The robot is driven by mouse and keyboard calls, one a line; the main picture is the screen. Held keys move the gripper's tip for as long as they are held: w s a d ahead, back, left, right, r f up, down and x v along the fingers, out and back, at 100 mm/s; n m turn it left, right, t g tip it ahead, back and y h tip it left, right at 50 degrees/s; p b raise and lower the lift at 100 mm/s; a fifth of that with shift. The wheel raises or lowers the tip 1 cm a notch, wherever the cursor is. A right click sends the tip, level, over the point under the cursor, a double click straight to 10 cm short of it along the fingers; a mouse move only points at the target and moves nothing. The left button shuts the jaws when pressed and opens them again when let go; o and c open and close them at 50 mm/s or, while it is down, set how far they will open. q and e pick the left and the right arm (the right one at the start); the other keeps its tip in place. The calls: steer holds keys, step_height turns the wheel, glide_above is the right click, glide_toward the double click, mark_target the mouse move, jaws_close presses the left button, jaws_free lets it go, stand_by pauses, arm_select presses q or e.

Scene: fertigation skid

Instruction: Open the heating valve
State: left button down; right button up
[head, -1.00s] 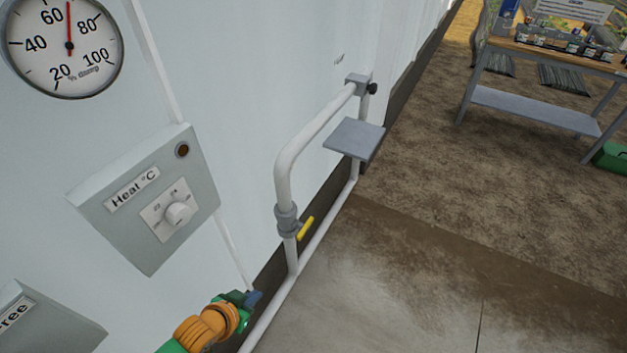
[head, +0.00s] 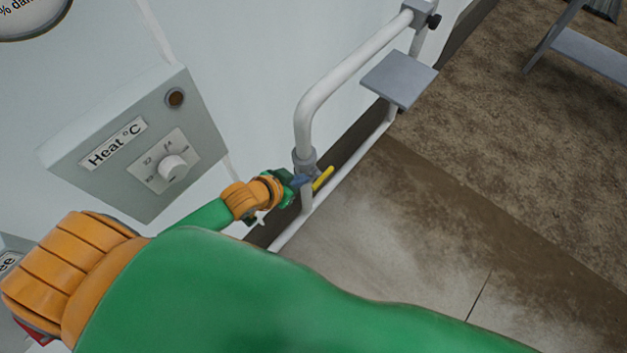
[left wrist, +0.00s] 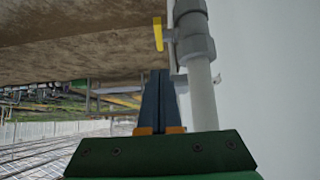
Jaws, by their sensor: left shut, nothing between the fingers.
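The heating valve is a grey fitting (head: 305,160) with a yellow lever (head: 323,178) on a white pipe along the wall. The lever slants off the pipe to the right in the head view. In the left wrist view the yellow lever (left wrist: 158,33) stands beside the grey valve body (left wrist: 193,35). My left gripper (head: 300,182) is at the valve, close to the lever's lower end; I cannot tell whether it touches. Its blue fingers (left wrist: 158,85) are together and empty, with the lever beyond their tips. My right gripper is not in view.
A grey heat control box (head: 140,145) with a white knob (head: 172,167) is on the wall at left. A grey plate (head: 399,79) juts out near the pipe's upper bend. The concrete floor (head: 400,225) to the right is clear.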

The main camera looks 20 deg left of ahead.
arm_select(q)
steer(key=b, duration=0.2)
glide_above(319, 181)
steer(key=s+a, duration=0.1)
steer(key=s, duration=0.2)
step_height(319, 181, down, 5)
steer(key=f, duration=0.3)
steer(key=shift+w+d+f+b, duration=0.1)
steer(key=shift+w+b, duration=0.2)
steer(key=shift+w, duration=0.1)
steer(key=shift+f, duration=0.3)
steer(key=shift+f, duration=0.1)
steer(key=shift+s+f+t+b, duration=0.1)
steer(key=shift+s+t+b, duration=0.05)
steer(key=shift+t+b, duration=0.3)
steer(key=shift+f+t+h+b, duration=0.15)
steer(key=shift+t+h+b, duration=0.1)
steer(key=shift+h+b, duration=0.1)
